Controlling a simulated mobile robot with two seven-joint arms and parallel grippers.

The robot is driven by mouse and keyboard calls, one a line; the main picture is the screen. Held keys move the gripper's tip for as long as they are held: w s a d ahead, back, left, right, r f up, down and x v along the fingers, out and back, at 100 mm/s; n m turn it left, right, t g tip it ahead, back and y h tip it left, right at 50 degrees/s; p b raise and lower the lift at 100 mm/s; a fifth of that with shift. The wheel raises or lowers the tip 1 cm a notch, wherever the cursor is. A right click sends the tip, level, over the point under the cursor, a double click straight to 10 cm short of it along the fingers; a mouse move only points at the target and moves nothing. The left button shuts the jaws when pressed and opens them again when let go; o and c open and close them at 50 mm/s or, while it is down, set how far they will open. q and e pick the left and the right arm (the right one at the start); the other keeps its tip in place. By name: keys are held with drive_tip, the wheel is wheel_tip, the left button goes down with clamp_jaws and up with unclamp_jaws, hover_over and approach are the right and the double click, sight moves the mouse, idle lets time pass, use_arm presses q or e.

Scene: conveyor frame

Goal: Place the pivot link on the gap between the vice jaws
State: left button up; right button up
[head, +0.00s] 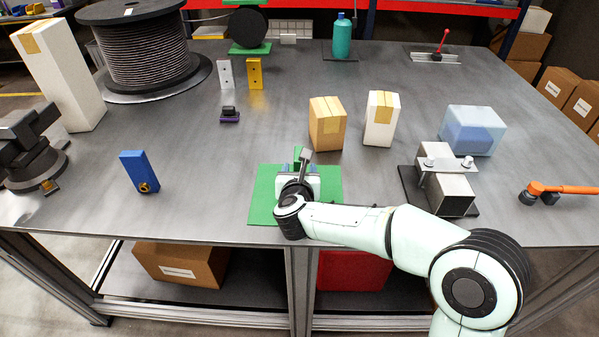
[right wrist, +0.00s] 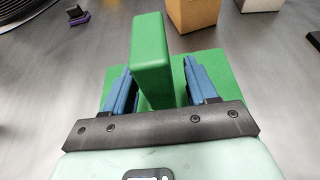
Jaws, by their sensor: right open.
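A silver flat plate with two round knobs (head: 458,164), which looks like the pivot link, lies across the top of two grey blocks that look like the vice jaws (head: 450,196). They stand on a black base (head: 412,183) at the right of the table. The gap under the plate is partly hidden. My right gripper (right wrist: 162,88) is open around an upright green block (right wrist: 151,62). Its blue fingers stand on either side, apart from the block. In the head view my right gripper (head: 298,172) is over the green mat (head: 262,195), well left of the jaws. My left gripper is out of view.
A blue block (head: 137,168) stands left of the mat. A tan box (head: 327,128), a white box (head: 380,122) and a bluish box (head: 472,133) stand behind. An orange-handled tool (head: 560,189) lies at the right edge. The table between blue block and mat is clear.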

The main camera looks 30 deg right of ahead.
drive_tip(key=shift+w+d+f, duration=0.15)
drive_tip(key=shift+w+d, duration=0.1)
drive_tip(key=shift+w, duration=0.2)
clamp_jaws()
drive_tip(key=shift+r, duration=0.25)
